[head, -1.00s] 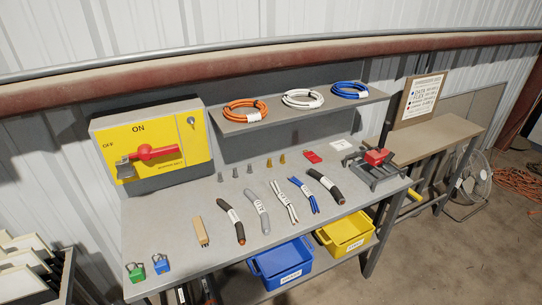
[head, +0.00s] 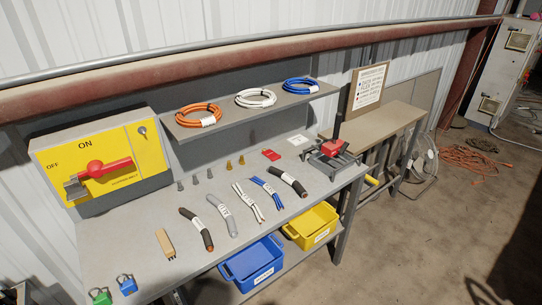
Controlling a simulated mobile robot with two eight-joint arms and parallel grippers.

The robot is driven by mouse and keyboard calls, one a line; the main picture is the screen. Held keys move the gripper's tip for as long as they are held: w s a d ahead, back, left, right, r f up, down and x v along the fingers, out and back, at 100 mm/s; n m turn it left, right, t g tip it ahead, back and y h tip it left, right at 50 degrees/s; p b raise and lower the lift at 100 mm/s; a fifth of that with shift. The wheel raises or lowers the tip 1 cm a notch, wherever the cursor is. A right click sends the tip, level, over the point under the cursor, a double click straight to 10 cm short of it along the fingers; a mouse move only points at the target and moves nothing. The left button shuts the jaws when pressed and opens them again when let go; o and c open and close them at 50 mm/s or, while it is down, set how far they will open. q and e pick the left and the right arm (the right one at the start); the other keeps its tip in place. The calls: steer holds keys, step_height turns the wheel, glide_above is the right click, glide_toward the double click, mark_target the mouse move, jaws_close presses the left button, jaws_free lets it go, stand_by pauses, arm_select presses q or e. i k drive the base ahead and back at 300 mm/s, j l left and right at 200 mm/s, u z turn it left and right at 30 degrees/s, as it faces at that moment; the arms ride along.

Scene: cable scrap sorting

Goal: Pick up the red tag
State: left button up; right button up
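The red tag (head: 271,155) lies flat near the back of the grey workbench (head: 150,215), under the right end of the shelf. Nothing covers the tag. Neither of my grippers can be seen in the head view.
A red-and-black clamp tool (head: 332,153) stands at the bench's right end. Several cable pieces (head: 222,212) lie across the middle. Blue (head: 254,267) and yellow (head: 314,228) bins sit below the front edge. A shelf (head: 245,111) with cable coils overhangs the back. Open floor lies right.

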mark_target(269, 154)
steer(key=i+u, duration=0.1)
steer(key=u, duration=0.25)
steer(key=l+u, duration=0.15)
steer(key=u, duration=0.25)
steer(key=i+l+u, duration=0.1)
steer(key=u, duration=0.25)
steer(key=i+l+u, duration=0.2)
steer(key=l, duration=0.15)
steer(key=l+u, duration=0.15)
steer(key=l, duration=0.15)
steer(key=i+l+u, duration=0.2)
steer(key=l, duration=1.05)
steer(key=k, duration=0.1)
